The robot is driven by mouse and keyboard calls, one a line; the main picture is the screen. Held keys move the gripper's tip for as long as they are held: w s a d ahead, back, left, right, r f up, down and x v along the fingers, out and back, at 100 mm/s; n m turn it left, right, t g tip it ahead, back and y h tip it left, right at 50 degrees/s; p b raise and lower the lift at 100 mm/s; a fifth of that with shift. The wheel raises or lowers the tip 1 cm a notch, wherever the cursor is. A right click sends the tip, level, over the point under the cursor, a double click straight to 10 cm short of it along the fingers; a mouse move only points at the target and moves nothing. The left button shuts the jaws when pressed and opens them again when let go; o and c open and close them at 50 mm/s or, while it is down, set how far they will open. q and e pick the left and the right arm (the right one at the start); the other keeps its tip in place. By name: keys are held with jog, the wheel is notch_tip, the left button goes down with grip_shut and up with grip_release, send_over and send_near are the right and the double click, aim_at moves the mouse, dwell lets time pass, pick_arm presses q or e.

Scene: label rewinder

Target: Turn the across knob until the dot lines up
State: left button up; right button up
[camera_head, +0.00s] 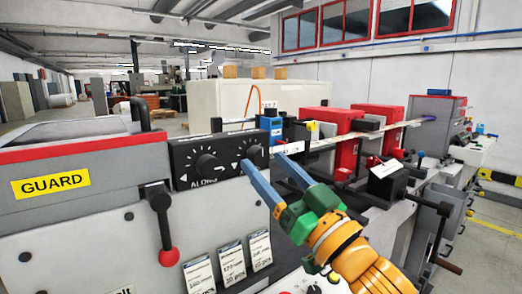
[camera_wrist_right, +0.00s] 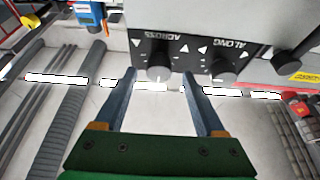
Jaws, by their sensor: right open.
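The across knob (camera_head: 254,154) is a round black knob on the right half of a black panel (camera_head: 180,152). In the right wrist view the across knob (camera_wrist_right: 158,71) sits below its ACROSS lettering, with white triangles near it. My right gripper (camera_head: 262,162) is open, its two blue fingers pointing at this knob. In the wrist view the fingertips (camera_wrist_right: 160,75) lie on either side of the knob with gaps; I cannot tell whether they reach around it. The alignment dot is too small to make out. My left gripper is not in view.
The ALONG knob (camera_head: 207,163) is beside the across knob on the same panel. A blue device (camera_head: 271,124) and red housings (camera_head: 336,122) stand behind. White cards (camera_head: 232,262) hang on the front.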

jog(key=shift+w+a+r, duration=0.25)
jog(key=shift+w+r, duration=0.15)
jog(key=shift+r, duration=0.05)
jog(key=shift+w+a, duration=0.2)
jog(key=shift+w, duration=0.05)
jog(key=shift+w+a+f, duration=0.2)
jog(key=shift+w, duration=0.1)
jog(key=shift+s+d, duration=0.1)
grip_shut()
